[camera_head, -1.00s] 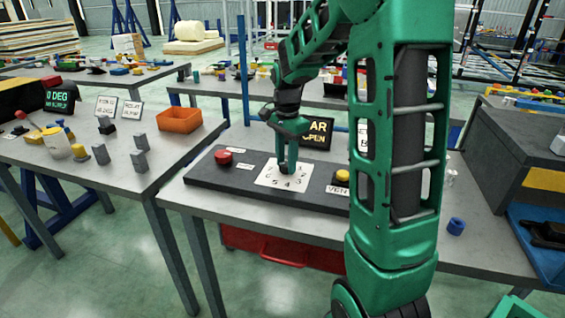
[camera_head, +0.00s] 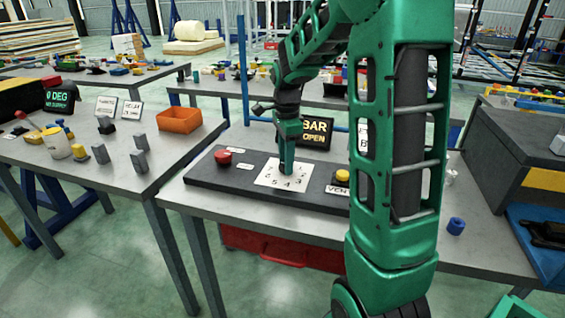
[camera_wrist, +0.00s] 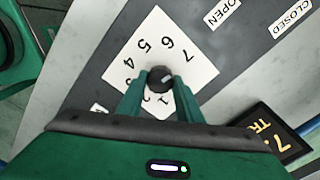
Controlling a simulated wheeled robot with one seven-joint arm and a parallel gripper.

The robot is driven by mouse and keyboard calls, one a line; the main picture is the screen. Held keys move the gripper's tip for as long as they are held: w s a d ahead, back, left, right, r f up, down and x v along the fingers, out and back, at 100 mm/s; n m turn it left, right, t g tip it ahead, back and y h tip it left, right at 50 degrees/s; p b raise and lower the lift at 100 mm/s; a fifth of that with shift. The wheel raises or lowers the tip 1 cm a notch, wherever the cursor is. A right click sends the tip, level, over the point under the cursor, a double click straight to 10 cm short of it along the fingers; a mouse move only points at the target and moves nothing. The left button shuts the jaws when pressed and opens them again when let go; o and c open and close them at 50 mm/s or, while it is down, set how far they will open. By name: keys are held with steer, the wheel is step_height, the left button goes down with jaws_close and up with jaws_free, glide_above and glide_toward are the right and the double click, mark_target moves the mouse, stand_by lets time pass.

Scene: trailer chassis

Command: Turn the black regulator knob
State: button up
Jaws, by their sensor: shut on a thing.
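The black regulator knob (camera_wrist: 159,79) sits in the middle of a white number dial (camera_wrist: 196,75), which also shows on the dark panel in the head view (camera_head: 267,181). A light mark shows on the knob's top. My gripper (camera_wrist: 157,84) is shut on the knob, one finger on each side. In the head view my gripper (camera_head: 287,168) points down at the dial and hides the knob. Some of the dial's numbers are covered by the fingers in the wrist view.
A red button (camera_head: 223,157) is left of the dial and a yellow button (camera_head: 342,176) right of it. OPEN (camera_wrist: 222,13) and CLOSED (camera_wrist: 291,18) labels show in the wrist view. A blue cylinder (camera_head: 456,226) lies at the right.

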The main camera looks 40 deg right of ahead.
steer(key=shift+a, duration=0.1)
steer(key=o, duration=1)
steer(key=shift+o, duration=0.2)
step_height(320, 180, up, 11)
steer(key=shift+f, duration=0.15)
steer(key=shift+w, duration=0.1)
